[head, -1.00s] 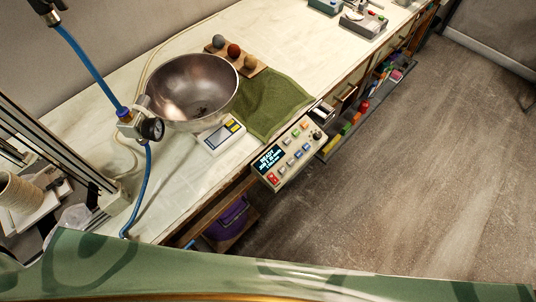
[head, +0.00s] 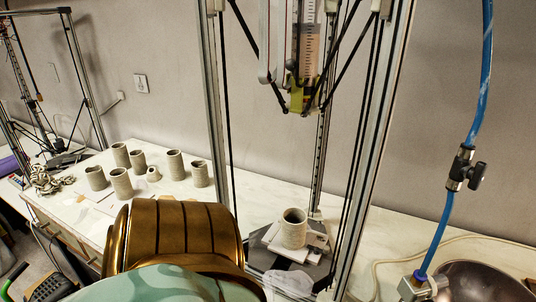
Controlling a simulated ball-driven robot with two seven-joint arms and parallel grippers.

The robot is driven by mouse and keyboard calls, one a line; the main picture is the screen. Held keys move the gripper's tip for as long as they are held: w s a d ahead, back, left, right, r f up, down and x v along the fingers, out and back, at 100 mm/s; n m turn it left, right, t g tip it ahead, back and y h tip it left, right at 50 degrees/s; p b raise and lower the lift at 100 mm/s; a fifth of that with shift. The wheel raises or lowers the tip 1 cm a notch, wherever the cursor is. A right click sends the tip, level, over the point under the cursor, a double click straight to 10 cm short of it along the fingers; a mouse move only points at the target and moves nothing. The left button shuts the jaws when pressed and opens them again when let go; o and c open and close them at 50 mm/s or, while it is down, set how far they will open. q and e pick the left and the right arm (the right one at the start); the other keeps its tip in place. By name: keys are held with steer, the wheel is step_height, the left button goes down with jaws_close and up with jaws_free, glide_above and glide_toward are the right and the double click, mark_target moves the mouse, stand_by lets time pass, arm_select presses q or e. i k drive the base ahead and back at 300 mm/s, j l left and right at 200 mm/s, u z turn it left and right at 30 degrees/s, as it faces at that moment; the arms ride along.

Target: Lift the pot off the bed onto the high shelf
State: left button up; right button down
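A grey ribbed clay pot (head: 294,228) stands upright on the bed (head: 312,254) of the delta printer, between the frame's metal posts. Its round mouth is open at the top. The printer's nozzle head (head: 303,96) hangs well above the pot, clear of it. I do not see a high shelf in the head view. Neither of my grippers is in view. A gold and pale green part of my own body fills the lower middle and hides some of the bench.
Several clay pots (head: 122,182) stand on the bench at the left, beside a second printer frame (head: 80,75). A blue hose with a valve (head: 466,168) hangs at the right, above a metal bowl (head: 480,284). Printer posts (head: 378,140) flank the pot.

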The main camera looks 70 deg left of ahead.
mark_target(294, 222)
steer(key=u, duration=2)
